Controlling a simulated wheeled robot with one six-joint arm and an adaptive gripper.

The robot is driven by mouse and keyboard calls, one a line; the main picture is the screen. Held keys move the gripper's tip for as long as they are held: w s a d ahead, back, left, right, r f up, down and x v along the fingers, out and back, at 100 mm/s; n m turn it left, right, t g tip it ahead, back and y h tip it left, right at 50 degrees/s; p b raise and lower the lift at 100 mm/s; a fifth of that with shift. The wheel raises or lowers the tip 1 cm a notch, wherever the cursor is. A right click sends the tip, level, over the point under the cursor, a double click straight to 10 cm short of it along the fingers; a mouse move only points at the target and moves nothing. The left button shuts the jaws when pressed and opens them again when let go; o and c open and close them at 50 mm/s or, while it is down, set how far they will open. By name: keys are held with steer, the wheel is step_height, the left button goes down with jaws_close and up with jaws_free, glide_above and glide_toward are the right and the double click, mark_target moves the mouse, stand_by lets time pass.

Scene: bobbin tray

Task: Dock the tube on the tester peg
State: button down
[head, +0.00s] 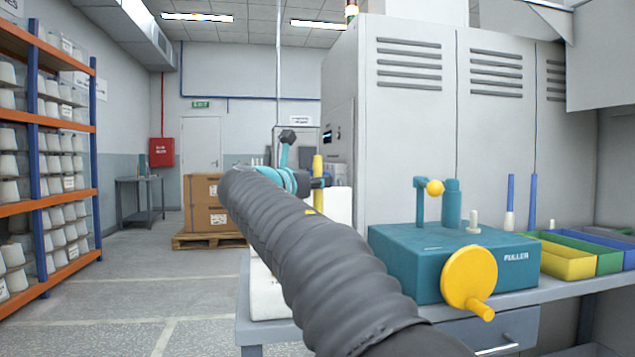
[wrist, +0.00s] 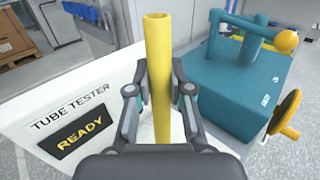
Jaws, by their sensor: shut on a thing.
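A yellow tube (wrist: 158,50) stands upright in the wrist view between the two fingers of my gripper (wrist: 160,92). My gripper is shut on it, with the tube's open upper end rising above the fingers. In the head view the tube (head: 318,168) shows beside my gripper (head: 318,183), partly hidden by the arm. The white tube tester (wrist: 112,85) lies below and around the tube in the wrist view, with a dark plate reading READY. In the head view the tester (head: 341,205) is mostly behind my arm. The peg cannot be made out in either view.
A bobbin rack (head: 40,160) stands at the left, boxes on a pallet (head: 205,241) behind.

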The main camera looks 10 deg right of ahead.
steer(key=shift+f+b, duration=0.3)
steer(key=shift+f, duration=0.3)
stand_by(0.7)
steer(key=c, duration=1.3)
jaws_free()
steer(key=shift+c, duration=0.2)
steer(key=shift+a, duration=0.1)
steer(key=v, duration=1.1)
